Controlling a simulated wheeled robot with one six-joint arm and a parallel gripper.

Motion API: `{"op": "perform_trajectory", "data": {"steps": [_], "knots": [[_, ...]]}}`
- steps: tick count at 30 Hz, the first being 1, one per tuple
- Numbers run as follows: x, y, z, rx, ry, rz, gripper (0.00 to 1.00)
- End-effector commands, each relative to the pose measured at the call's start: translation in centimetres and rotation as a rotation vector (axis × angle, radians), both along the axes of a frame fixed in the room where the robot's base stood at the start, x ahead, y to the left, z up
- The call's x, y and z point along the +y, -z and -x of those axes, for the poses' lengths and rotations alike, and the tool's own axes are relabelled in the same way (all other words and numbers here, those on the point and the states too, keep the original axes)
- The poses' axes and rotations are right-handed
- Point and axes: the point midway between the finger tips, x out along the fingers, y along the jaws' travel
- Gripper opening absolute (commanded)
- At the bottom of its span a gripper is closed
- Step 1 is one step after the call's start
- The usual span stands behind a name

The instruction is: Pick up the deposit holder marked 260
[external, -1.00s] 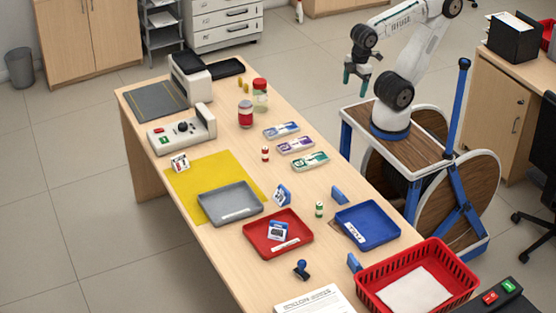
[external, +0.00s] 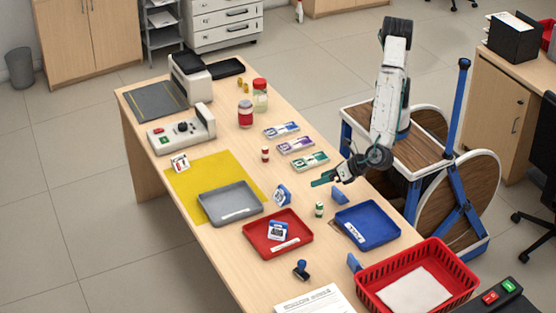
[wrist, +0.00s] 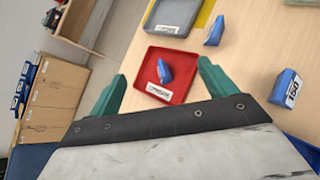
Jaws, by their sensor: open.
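Several small blue deposit holders with white labels stand on the counter. One (external: 278,231) is inside the red tray (external: 301,224). Another (external: 283,195) stands beside the grey tray. A third (external: 340,195) shows its blue back behind the blue tray; a labelled holder (wrist: 287,88) at the right of the wrist view seems to read 150. My gripper (external: 322,181) is open and empty above the counter, apart from all holders.
The grey tray (external: 229,198) lies partly on the yellow mat (external: 185,185). The blue tray (external: 367,226) and red basket (external: 462,287) are at the near right.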

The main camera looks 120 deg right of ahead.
Motion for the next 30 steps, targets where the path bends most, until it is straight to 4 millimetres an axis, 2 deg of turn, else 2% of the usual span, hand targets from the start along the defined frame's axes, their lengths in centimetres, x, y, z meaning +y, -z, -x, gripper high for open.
{"op": "perform_trajectory", "data": {"steps": [1, 6, 9, 12, 17, 30], "knots": [[3.6, 2.4, 0.0, 0.010, -0.103, 0.061, 0.84], [13.7, 9.2, 1.2, 0.012, -0.425, 0.246, 0.84], [18.3, 12.7, 2.7, 0.008, -0.576, 0.331, 0.84], [21.3, 15.1, 4.1, 0.003, -0.680, 0.390, 0.84], [23.3, 17.0, 4.9, -0.001, -0.750, 0.430, 0.84], [22.6, 18.6, 0.8, -0.002, -0.751, 0.431, 0.84]]}}
